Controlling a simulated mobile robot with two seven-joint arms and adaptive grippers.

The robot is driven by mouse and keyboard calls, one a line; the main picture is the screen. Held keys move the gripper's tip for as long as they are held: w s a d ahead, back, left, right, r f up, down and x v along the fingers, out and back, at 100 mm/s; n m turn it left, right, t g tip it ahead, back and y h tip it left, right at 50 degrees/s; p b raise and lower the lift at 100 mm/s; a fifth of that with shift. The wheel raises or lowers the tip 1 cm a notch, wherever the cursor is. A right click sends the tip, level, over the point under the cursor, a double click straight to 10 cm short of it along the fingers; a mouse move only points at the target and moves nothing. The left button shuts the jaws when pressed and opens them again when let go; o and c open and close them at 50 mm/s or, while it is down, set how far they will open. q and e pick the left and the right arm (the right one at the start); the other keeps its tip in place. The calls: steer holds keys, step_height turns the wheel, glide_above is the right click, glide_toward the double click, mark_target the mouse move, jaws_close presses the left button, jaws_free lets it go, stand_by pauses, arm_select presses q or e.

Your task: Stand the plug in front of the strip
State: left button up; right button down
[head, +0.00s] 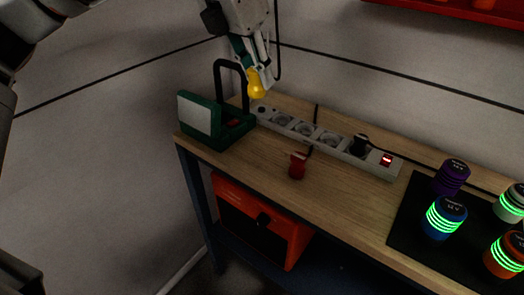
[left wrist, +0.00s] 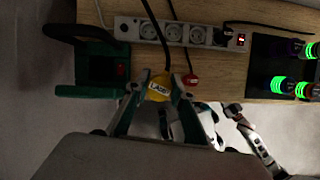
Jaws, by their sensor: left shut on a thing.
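The yellow plug (head: 257,84) is held in my left gripper (head: 259,72), above the back of the bench near the left end of the strip. In the left wrist view the plug (left wrist: 159,88) has a printed label facing up and sits between both fingers. A black cord runs from it. The grey power strip (head: 325,138) lies along the back of the bench, with a black plug (head: 359,146) in its right part and a lit red switch (head: 386,160) at its right end. The plug is clear of the strip. My right gripper is not seen in the head view.
A red plug (head: 297,165) stands on the wood in front of the strip. A green case (head: 232,130) with a black handle is at the left end. A dark mat (head: 408,216) with several glowing canisters lies right. Bare wood (head: 340,185) is free between.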

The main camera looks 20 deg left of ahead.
arm_select(q)
step_height(320, 180, down, 13)
steer(key=shift+w+r+b, duration=0.1)
steer(key=shift+r+b, duration=0.1)
steer(key=shift+b, duration=0.55)
step_height(320, 180, down, 4)
steer(key=shift+f+b, duration=0.1)
steer(key=shift+b, duration=0.2)
steer(key=shift+f, duration=0.15)
steer(key=o, duration=1.1)
steer(key=shift+o, duration=0.2)
